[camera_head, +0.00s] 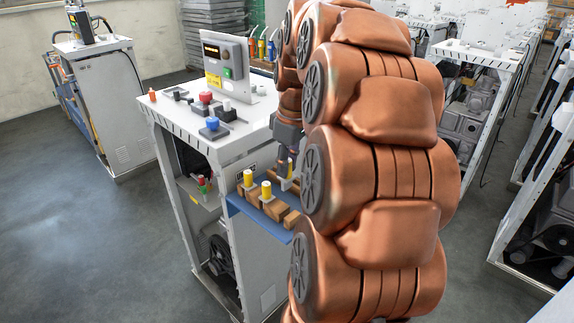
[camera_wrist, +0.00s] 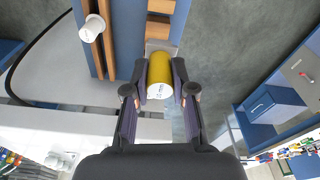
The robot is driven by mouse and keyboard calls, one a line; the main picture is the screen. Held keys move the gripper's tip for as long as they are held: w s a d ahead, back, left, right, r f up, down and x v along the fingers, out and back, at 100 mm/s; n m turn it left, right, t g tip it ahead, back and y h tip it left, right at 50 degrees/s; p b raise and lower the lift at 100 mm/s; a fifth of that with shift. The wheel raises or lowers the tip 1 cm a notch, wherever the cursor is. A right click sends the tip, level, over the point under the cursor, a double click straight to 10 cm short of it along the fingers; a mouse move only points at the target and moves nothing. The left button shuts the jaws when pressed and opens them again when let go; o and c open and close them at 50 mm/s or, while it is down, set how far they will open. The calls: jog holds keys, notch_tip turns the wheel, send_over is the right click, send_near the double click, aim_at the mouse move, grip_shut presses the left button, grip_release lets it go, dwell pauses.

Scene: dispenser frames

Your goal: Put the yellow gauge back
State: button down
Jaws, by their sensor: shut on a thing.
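A yellow gauge (camera_wrist: 159,72), a short cylinder with a white end face, is between the two fingers of my gripper (camera_wrist: 160,82) in the wrist view. The fingers are shut on its sides. In the head view my gripper (camera_head: 287,166) is at the blue side shelf (camera_head: 238,205), mostly hidden by my copper arm. A sliver of yellow shows there. Two other yellow gauges (camera_head: 248,178) (camera_head: 266,190) stand upright in the wooden rack (camera_head: 275,208) on this shelf. I cannot tell whether the held gauge touches the rack.
A white cabinet (camera_head: 160,118) carries red and blue buttons (camera_head: 212,124) and a control box (camera_head: 228,68). The wrist view shows a white-ended cylinder (camera_wrist: 92,28) near the wooden strips. Other machine frames stand behind and at right. Open floor (camera_head: 75,230) lies at left.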

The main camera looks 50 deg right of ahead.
aim_at(287, 181)
jog(key=shift+b, duration=0.3)
jog(key=shift+f, duration=0.2)
jog(key=shift+f+b, duration=1.6)
jog(key=shift+f, duration=0.75)
jog(key=shift+b, duration=0.8)
jog(key=shift+f+b, duration=1.9)
jog(key=shift+f, duration=1.05)
dwell(0.3)
jog(key=c, duration=0.9)
grip_release()
jog(key=shift+r, duration=0.1)
